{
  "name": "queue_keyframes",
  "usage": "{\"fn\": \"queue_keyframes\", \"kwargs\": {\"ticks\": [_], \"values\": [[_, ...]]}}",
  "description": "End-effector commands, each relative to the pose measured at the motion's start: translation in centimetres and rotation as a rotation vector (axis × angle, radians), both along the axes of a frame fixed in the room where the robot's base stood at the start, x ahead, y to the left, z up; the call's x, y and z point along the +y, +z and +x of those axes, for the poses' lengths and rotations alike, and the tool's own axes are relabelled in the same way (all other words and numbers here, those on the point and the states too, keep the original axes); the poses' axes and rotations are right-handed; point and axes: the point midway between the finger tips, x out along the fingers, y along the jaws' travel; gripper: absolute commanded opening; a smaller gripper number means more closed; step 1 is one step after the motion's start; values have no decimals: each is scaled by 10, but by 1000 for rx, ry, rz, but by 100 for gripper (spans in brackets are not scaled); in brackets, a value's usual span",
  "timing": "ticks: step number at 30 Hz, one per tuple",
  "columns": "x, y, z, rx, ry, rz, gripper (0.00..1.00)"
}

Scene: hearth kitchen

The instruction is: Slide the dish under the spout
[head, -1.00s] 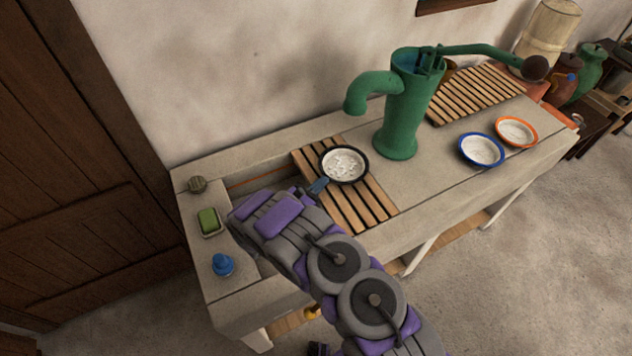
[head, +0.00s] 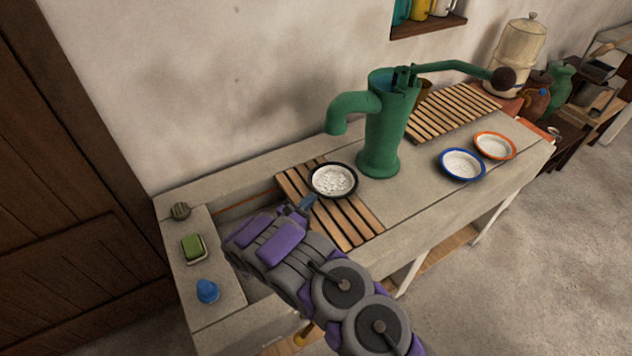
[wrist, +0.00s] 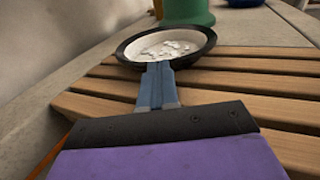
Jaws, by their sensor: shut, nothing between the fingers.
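The black-rimmed dish (head: 333,180) with a pale, speckled inside sits on the wooden slats (head: 350,228) over the basin, near the green pump (head: 380,140). The pump's spout (head: 337,126) hangs above the dish's far side in the head view. My gripper (head: 307,203) is shut and empty at the dish's near-left rim. In the wrist view, the blue-grey fingertips (wrist: 158,70) overlap the near rim of the dish (wrist: 165,45); I cannot tell whether they touch it. The pump's base (wrist: 187,12) shows just behind the dish.
A blue-rimmed dish (head: 462,165) and an orange-rimmed dish (head: 495,146) stand right of the pump. A second slatted rack (head: 452,112) lies behind them. A green sponge (head: 193,247), a blue item (head: 207,291) and a round grey item (head: 180,211) sit on the left ledge.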

Motion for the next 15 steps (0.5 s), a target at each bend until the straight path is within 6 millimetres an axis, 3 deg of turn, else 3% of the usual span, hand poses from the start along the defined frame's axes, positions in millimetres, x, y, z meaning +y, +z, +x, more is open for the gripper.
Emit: {"fn": "queue_keyframes", "kwargs": {"ticks": [2, 15], "values": [[3, -2, -8, 1, 1, -3, 0], [3, 89, -6, -3, -1, -2, 0]]}}
